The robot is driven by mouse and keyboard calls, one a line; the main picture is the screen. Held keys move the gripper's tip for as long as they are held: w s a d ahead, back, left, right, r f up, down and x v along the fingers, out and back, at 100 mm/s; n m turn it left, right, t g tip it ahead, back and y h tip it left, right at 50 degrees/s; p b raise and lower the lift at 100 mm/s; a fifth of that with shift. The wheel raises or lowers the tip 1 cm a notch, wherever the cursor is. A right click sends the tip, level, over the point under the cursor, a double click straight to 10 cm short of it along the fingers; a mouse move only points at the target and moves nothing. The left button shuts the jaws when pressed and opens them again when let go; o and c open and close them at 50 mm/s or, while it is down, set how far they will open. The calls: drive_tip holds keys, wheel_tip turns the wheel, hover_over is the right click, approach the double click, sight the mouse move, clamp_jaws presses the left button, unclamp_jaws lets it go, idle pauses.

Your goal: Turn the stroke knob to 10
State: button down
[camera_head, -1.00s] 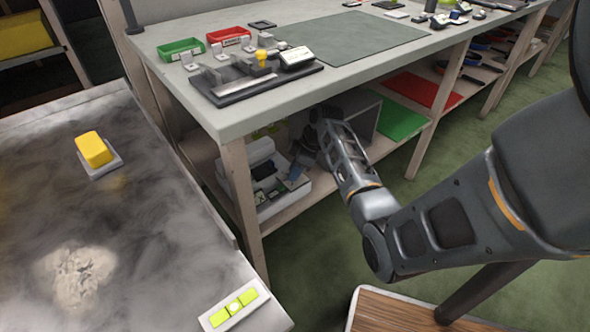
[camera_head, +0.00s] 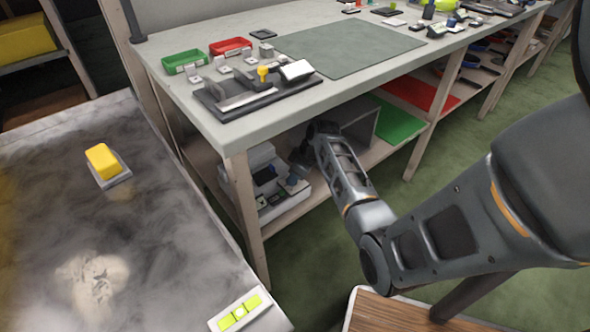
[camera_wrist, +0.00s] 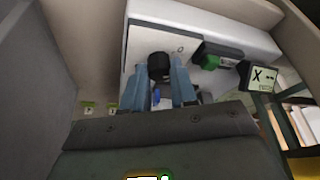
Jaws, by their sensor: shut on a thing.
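In the wrist view, a round black knob (camera_wrist: 158,64) stands on a pale panel (camera_wrist: 218,22). The two blue fingers of my gripper (camera_wrist: 160,76) are on either side of it, shut on it. A small round mark sits on the panel right of the knob. Any scale numbers are too small or hidden to read, so the knob's setting cannot be told. In the head view, my gripper (camera_head: 299,158) reaches under the workbench; the knob does not show clearly there.
In the wrist view, a green control (camera_wrist: 210,62) on a dark block and a white card marked X (camera_wrist: 261,76) are right of the knob. Shelf walls are close around the gripper.

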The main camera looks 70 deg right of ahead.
drive_tip(key=m+p, duration=0.1)
drive_tip(key=m, duration=0.1)
drive_tip(key=m+h+p, duration=0.1)
drive_tip(key=m+p, duration=0.1)
drive_tip(key=shift+w+a+r+g+h+p, duration=0.1)
drive_tip(key=shift+a+r+g+h+p, duration=0.1)
drive_tip(key=shift+g+h+p, duration=0.1)
drive_tip(key=shift+f+m+g+h+p, duration=0.1)
drive_tip(key=shift+m+g+h+p, duration=0.3)
drive_tip(key=shift+m, duration=0.6)
drive_tip(key=shift+f+m+h+p, duration=0.1)
drive_tip(key=shift+m+h+p, duration=0.1)
drive_tip(key=shift+m+p, duration=0.6)
drive_tip(key=shift+m, duration=0.4)
drive_tip(key=c, duration=0.9)
unclamp_jaws()
drive_tip(key=shift+r, duration=0.1)
